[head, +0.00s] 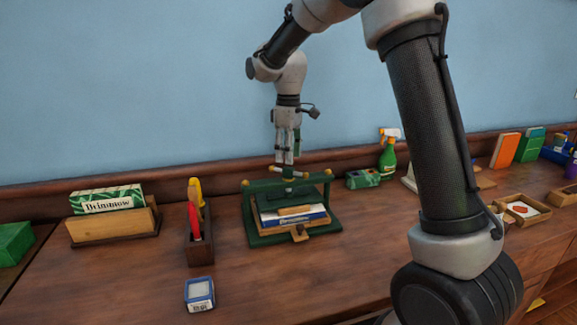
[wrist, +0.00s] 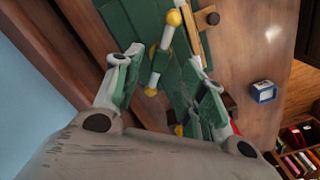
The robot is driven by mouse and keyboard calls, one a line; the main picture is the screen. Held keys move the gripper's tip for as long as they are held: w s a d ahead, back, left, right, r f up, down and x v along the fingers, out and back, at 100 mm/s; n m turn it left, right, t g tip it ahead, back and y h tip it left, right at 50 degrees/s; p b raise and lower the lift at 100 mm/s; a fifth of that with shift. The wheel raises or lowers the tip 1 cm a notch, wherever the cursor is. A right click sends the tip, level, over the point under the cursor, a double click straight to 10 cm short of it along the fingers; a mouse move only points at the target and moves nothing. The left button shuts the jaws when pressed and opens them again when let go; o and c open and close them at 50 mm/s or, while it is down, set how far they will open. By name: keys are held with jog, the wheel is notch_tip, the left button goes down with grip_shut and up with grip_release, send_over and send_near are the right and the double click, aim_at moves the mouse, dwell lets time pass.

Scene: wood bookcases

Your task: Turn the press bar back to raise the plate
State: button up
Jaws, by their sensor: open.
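The green press (head: 262,240) stands on the wooden top, with yellow knobs at its upper corners. Its pale press bar (head: 289,173) sits above the crossbeam. In the wrist view the bar (wrist: 158,62) has yellow ball ends and lies between my fingers. The dark green plate (head: 282,203) is under the crossbeam, above a wooden tray holding a blue and white item (head: 296,220). Whether the plate touches the contents I cannot tell. My gripper (head: 287,160) points down over the bar; its open fingers (wrist: 166,58) straddle it. I cannot make out any contact.
A wooden holder (head: 198,246) with red and yellow handled tools stands left of the press, and a small blue and white box (head: 199,294) in front. A green spray bottle (head: 388,155) and green box (head: 362,179) stand behind right. The front wood surface is mostly clear.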

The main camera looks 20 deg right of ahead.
aim_at(288, 167)
notch_tip(288, 167, up, 6)
jog(key=shift+r, duration=0.25)
jog(key=s+d+m+t, duration=0.1)
jog(key=s+d+m, duration=0.2)
jog(key=s, duration=0.8)
jog(key=s+d+r+m+t, duration=0.1)
jog(key=s+d+m+t, duration=0.1)
jog(key=s+d, duration=0.4)
jog(key=s+d+m+t, duration=0.1)
jog(key=s+d+m, duration=0.4)
jog(key=s, duration=1.1)
jog(key=shift+d+r, duration=0.25)
jog(key=shift+d, duration=0.05)
jog(key=shift+s, duration=0.1)
